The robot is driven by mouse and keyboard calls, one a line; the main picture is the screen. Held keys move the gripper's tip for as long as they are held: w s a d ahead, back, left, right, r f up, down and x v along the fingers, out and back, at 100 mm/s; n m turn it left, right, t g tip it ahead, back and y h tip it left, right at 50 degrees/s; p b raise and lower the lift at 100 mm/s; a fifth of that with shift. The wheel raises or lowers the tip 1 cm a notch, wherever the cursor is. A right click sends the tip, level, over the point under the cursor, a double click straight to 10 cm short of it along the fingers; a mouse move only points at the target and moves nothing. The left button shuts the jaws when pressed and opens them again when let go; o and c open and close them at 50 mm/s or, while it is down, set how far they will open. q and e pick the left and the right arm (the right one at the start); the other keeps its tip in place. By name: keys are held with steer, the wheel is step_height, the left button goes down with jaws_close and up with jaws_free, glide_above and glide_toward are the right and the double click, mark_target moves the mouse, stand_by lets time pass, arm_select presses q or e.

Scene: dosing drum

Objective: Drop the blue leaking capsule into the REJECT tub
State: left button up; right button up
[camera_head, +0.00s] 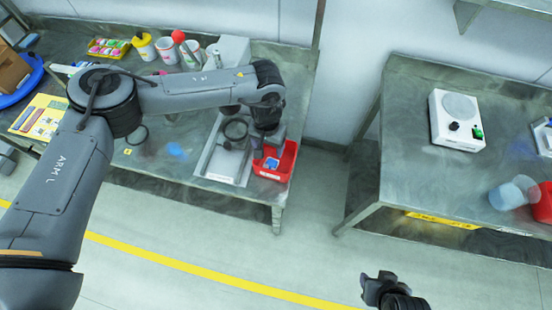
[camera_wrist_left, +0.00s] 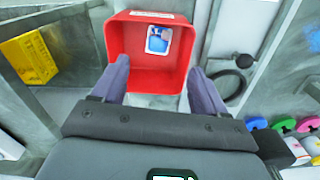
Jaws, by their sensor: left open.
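The red tub (camera_head: 288,160) stands at the right front corner of the left bench. It also shows in the left wrist view (camera_wrist_left: 150,78), with a white label on its rim too small to read. A small square blue piece with a pale border, which looks like the blue capsule (camera_wrist_left: 158,39), lies inside it; it also shows in the head view (camera_head: 271,163). My left gripper (camera_wrist_left: 158,72) is open above the tub, its fingers apart with nothing between them. My right gripper (camera_head: 378,285) hangs over the floor at the bottom; its jaw state is unclear.
A blue smear (camera_head: 176,150) is on the left bench. A metal tray (camera_head: 222,165) lies beside the tub. Cups (camera_head: 166,50) and a yellow tray of coloured pieces (camera_head: 108,48) stand behind. A white device (camera_head: 458,120) is on the right bench (camera_head: 400,150). Open floor lies between benches.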

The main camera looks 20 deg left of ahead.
arm_select(q)
steer(key=shift+r, duration=3)
